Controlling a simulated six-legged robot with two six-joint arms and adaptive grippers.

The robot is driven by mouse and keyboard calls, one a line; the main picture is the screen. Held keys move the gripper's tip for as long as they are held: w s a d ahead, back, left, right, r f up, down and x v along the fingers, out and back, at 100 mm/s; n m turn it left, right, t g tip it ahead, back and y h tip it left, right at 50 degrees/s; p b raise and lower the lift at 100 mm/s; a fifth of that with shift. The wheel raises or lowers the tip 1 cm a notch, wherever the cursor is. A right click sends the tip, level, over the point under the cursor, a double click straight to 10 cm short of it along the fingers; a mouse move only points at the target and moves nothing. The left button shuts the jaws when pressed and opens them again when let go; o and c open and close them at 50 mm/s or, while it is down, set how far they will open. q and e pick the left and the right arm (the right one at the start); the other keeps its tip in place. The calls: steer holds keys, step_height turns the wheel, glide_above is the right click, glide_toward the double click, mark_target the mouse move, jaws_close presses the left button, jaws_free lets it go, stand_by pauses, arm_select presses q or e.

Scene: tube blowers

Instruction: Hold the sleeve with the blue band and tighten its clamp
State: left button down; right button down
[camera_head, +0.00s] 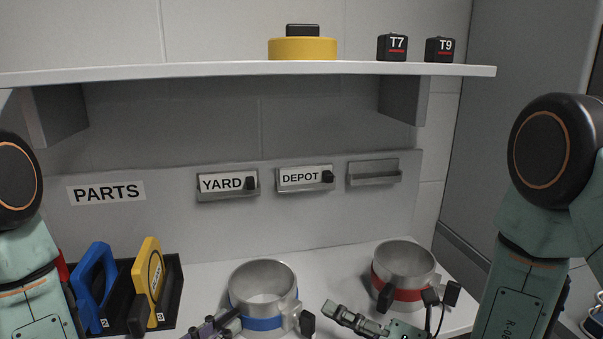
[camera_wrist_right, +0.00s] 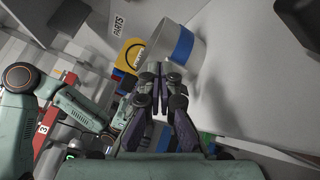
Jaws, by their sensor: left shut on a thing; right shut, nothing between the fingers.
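The sleeve with the blue band (camera_head: 263,323) is a grey metal ring standing on the counter in the head view. Its clamp (camera_head: 306,322), with a black knob, is on its right side. My left gripper (camera_head: 228,319) is at the sleeve's left side, shut on its dark handle; the grip is partly cut off by the frame. My right gripper (camera_head: 345,315) is right of the clamp, its fingertips not clear there. In the right wrist view my right gripper (camera_wrist_right: 163,82) is shut and empty, pointing toward the blue-banded sleeve (camera_wrist_right: 182,45), apparently apart from it.
A sleeve with a red band (camera_head: 403,292) stands behind my right gripper. A black rack (camera_head: 172,290) with blue (camera_head: 92,285) and yellow (camera_head: 148,280) tools is at the left. A shelf (camera_head: 220,72) overhangs the labelled back panel (camera_head: 330,220).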

steer(key=shift+w+a, duration=0.45)
steer(key=shift+a, duration=0.05)
steer(key=shift+s+a+f, duration=0.2)
steer(key=shift+s+f, duration=0.15)
steer(key=shift+f, duration=0.25)
stand_by(1.1)
steer(key=shift+w+d+f, duration=0.3)
steer(key=shift+w+f, duration=0.1)
steer(key=shift+f, duration=0.15)
steer(key=shift+w+d+f, duration=0.1)
steer(key=shift+w+f, duration=0.05)
steer(key=shift+f, duration=0.3)
steer(key=shift+w+d, duration=0.1)
steer(key=shift+w, duration=0.05)
stand_by(0.6)
steer(key=shift+w+d, duration=0.15)
steer(key=shift+w, duration=0.05)
steer(key=v, duration=0.6)
